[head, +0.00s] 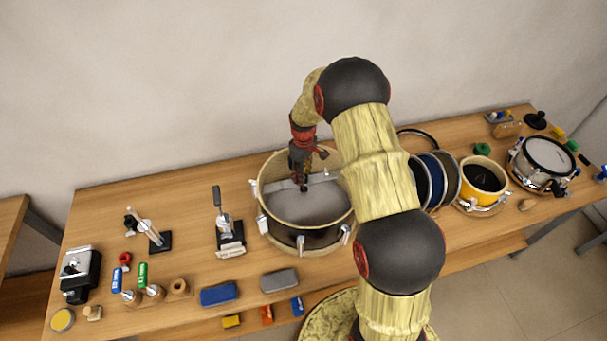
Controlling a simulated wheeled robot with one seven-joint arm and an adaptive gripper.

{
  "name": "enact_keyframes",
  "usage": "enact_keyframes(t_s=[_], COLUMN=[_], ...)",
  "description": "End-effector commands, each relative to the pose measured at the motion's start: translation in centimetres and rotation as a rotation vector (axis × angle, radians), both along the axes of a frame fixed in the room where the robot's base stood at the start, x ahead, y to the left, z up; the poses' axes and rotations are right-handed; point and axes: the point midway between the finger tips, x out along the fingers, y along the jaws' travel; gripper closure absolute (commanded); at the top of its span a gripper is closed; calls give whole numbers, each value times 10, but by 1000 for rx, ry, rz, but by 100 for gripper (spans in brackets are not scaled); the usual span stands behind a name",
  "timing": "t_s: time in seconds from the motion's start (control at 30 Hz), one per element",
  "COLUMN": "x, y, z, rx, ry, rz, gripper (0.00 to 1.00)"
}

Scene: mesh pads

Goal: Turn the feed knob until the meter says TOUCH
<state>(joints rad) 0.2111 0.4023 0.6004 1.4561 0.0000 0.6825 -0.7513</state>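My gripper (302,180) is small in the head view and points down inside the large round drum shell (263,195). Its fingertips are close to a grey bar (283,186) that crosses the shell. I cannot tell whether they touch anything or how far apart they are. I cannot make out the feed knob for certain; the gripper and arm may hide it. A black box with a pale face (78,264) at the bench's left end may be the meter, but no reading on it is legible.
Left of the shell stand a lever tool (229,235) and a small stand (158,238). Blue (218,293) and grey (279,280) blocks lie in front. Right of my arm are round frames (449,180), a yellow drum (484,178) and a white-headed drum (546,158).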

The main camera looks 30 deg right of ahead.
Motion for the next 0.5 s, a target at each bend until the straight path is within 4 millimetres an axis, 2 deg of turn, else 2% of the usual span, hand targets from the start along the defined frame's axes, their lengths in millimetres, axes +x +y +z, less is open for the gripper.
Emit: enact_keyframes(t_s=[0.5], x=[0], y=[0], z=[0], rx=[0], ry=[0], rz=[0], gripper=[95])
